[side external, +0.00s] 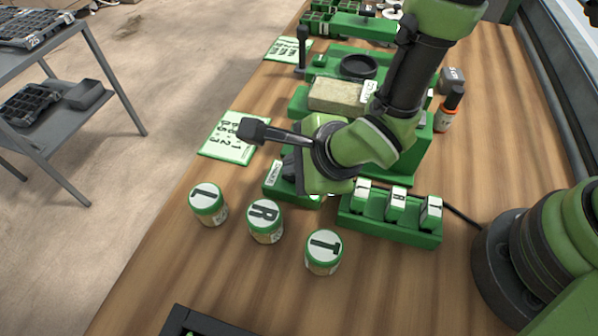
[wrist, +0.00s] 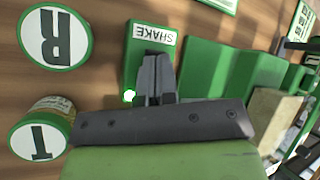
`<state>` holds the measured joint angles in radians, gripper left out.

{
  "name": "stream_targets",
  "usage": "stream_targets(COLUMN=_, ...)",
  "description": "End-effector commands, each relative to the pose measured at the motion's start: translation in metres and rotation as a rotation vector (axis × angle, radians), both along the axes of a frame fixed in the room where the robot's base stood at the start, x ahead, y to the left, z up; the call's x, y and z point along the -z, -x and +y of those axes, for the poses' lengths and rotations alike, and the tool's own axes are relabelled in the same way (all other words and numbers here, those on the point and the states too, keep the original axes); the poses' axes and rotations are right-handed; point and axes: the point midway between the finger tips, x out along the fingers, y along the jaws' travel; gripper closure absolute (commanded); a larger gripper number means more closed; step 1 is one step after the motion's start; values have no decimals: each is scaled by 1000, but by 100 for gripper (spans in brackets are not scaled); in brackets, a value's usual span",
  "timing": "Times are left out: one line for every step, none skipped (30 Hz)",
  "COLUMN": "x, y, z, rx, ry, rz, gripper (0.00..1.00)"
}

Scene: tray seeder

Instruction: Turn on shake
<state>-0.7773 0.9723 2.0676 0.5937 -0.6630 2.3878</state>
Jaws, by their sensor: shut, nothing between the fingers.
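The green box with the white SHAKE label (wrist: 155,34) is at the top centre of the wrist view. In the side view the box (side external: 276,193) sits on the bench, partly under my wrist. My gripper (wrist: 153,62) is shut and empty, its fingertips over the box just below the label. Its dark fingers also show in the side view (side external: 289,168). Whether they touch the box I cannot tell. The shake switch is hidden behind the fingers. A small bright green-white light (wrist: 129,96) shows at the box's lower left edge in the wrist view.
Jars marked L (side external: 208,203), R (side external: 265,221) and T (side external: 324,252) stand in front of the box. A green rack (side external: 391,229) of labelled packets is to its right. A printed card (side external: 230,137) lies left, and the green seeder (side external: 400,160) stands behind.

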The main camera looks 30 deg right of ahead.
Motion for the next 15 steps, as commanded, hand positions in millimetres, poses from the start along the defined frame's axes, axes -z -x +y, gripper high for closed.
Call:
stream_targets(x=-1, y=0, z=0, rx=0, ry=-1, rz=-1, gripper=100)
stream_targets(x=-3, y=0, z=1, rx=-1, ry=-1, rz=-2, gripper=100)
stream_targets(x=-6, y=-1, z=1, rx=-1, ry=-2, rz=-3, gripper=100)
stream_targets(x=-9, y=-1, z=2, rx=1, ry=-2, rz=-4, gripper=100)
stream_targets(x=-12, y=-2, z=2, rx=1, ry=-3, rz=-5, gripper=100)
stream_targets(x=-16, y=-2, z=2, rx=1, ry=-3, rz=-5, gripper=100)
stream_targets(x=-19, y=-2, z=3, rx=1, ry=-3, rz=-5, gripper=100)
stream_targets(x=-22, y=-3, z=3, rx=-1, ry=-3, rz=-5, gripper=100)
stream_targets(x=-26, y=-3, z=4, rx=-1, ry=-5, rz=-5, gripper=100)
stream_targets(x=-29, y=-3, z=4, rx=-2, ry=-4, rz=-5, gripper=100)
stream_targets(x=-32, y=-4, z=4, rx=0, ry=-5, rz=-6, gripper=100)
stream_targets(x=-36, y=-4, z=4, rx=0, ry=-4, rz=-5, gripper=100)
stream_targets(x=-39, y=-5, z=5, rx=0, ry=-3, rz=-6, gripper=100)
stream_targets(x=-42, y=-5, z=5, rx=-1, ry=-3, rz=-5, gripper=100)
stream_targets(x=-45, y=-5, z=5, rx=1, ry=-3, rz=-5, gripper=100)
